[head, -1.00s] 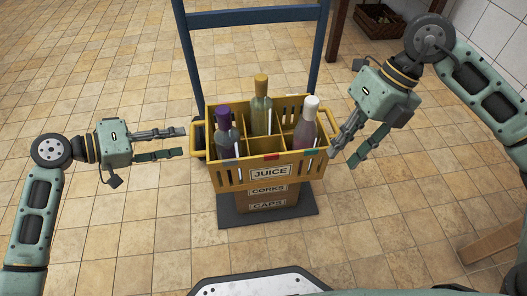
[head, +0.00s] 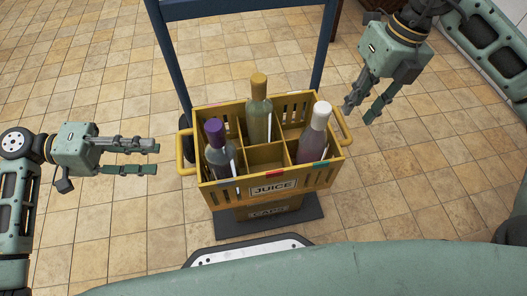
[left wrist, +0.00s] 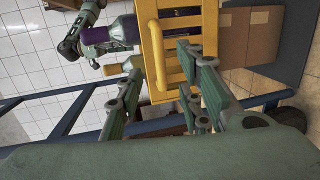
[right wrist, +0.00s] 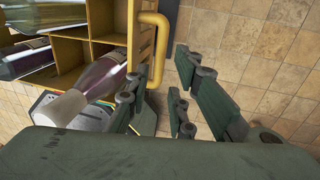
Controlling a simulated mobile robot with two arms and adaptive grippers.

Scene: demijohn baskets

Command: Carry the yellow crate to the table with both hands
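The yellow crate (head: 215,194) with a JUICE label holds three bottles: purple-capped (head: 217,150), yellow-capped (head: 257,105) and white-capped (head: 314,133). It rests on a cardboard box (head: 270,210) labelled CAPS. My left gripper (head: 157,158) is open and empty, left of the crate's left handle (head: 181,150), with a small gap. That handle also shows ahead of the fingers in the left wrist view (left wrist: 187,50). My right gripper (head: 358,113) is open, close beside the right handle (head: 346,127). I see no table.
A blue hand-truck frame (head: 172,65) rises behind the crate, and its dark base plate (head: 305,218) lies under the boxes. Tiled floor (head: 110,230) is open on both sides.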

